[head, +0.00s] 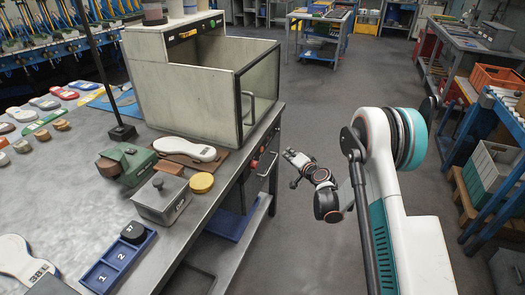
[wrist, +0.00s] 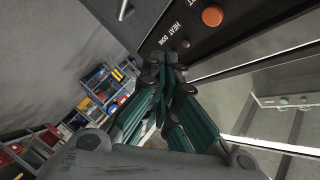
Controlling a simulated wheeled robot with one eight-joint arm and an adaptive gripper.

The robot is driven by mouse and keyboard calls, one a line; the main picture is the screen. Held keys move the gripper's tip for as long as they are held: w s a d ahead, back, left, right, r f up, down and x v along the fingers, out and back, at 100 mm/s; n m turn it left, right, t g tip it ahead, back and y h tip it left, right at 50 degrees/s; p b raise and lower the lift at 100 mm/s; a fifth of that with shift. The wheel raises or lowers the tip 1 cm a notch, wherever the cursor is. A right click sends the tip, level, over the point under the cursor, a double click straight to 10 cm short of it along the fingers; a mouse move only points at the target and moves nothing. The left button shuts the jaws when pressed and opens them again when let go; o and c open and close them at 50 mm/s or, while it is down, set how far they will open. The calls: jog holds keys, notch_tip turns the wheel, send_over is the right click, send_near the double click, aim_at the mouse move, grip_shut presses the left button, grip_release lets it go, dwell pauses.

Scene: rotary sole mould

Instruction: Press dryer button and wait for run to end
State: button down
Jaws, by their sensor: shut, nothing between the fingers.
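The dryer (head: 165,75) is a worn cream cabinet with a glazed front and a handle, standing at the far end of the metal bench in the head view. In the wrist view its dark control panel (wrist: 235,35) carries white lettering that seems to read "HEAT". A round orange-red button (wrist: 212,16) sits on the panel, with a small dark red dot lower left of it. My gripper (wrist: 165,65) is shut and empty, its fingertips close to the panel, below and left of the button. In the head view my gripper (head: 290,155) is right of the dryer, above the floor.
The bench (head: 75,185) holds a white sole (head: 185,149) on a brown board, a grey lidded box (head: 161,197), a yellow disc (head: 201,183) and a blue numbered tray (head: 118,262). A shelf with crates (head: 495,165) stands at right. The floor between is clear.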

jog(key=w+a, duration=0.2)
jog(key=a, duration=0.4)
jog(key=shift+w+a, duration=0.2)
jog(key=shift+a, duration=0.05)
jog(key=shift+a, duration=0.1)
dwell(1.2)
jog(key=shift+w+a, duration=0.15)
jog(key=shift+a, duration=0.15)
jog(key=shift+w+a, duration=0.15)
jog(key=shift+a, duration=0.25)
dwell(1.0)
jog(key=shift+d, duration=0.1)
jog(key=shift+s+d, duration=0.35)
jog(key=shift+d, duration=0.3)
jog(key=d, duration=0.1)
jog(key=s+d, duration=0.1)
jog(key=d, duration=0.2)
jog(key=shift+s+d, duration=0.35)
